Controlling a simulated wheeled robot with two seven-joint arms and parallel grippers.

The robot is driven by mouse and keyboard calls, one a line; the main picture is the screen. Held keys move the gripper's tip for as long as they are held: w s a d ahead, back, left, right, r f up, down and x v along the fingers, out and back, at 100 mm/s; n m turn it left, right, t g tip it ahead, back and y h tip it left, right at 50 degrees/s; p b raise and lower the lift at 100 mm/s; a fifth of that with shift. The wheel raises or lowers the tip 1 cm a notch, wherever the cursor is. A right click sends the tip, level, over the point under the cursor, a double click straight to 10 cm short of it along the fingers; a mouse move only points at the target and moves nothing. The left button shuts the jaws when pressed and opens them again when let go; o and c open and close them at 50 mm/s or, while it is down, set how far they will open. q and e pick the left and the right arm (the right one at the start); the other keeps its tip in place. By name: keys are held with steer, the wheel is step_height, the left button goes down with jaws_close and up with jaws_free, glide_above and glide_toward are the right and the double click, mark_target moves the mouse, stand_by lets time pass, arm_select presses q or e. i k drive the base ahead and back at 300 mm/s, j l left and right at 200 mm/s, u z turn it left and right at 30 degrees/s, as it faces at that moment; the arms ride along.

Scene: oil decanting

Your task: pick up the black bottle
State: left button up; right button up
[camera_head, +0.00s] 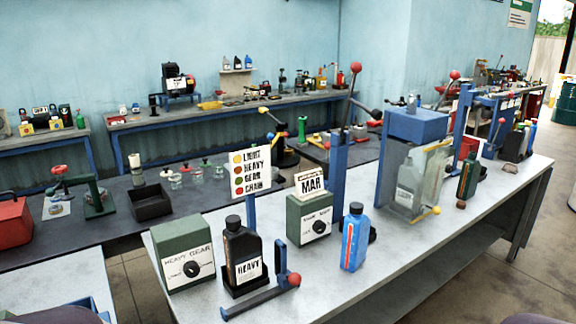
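The black bottle (241,247) stands upright near the front left of the white-topped bench (330,268). It has a dark cap and a white label reading HEAVY. It appears to stand in a low dark holder (245,285), with a blue lever (272,292) with a red knob beside it on the right. Neither gripper shows in the head view. Small dark rounded shapes at the bottom left and bottom right edges may be parts of my arms.
A green HEAVY GEAR box (182,254) is close left of the bottle. Another green dial box (310,218) and a blue bottle (354,238) stand to its right. A colour-dot sign (250,172) rises behind. The bench front at right is clear.

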mark_target(243, 247)
steer(key=i+l+z, duration=0.25)
steer(key=l+z, duration=0.15)
steer(key=i+l+z, duration=0.45)
steer(key=i+l, duration=0.15)
steer(key=i, duration=0.2)
steer(key=i+l+u, duration=0.1)
steer(key=i, duration=0.3)
steer(key=i+l+u, duration=0.1)
steer(key=i+l, duration=0.15)
steer(key=i, duration=0.1)
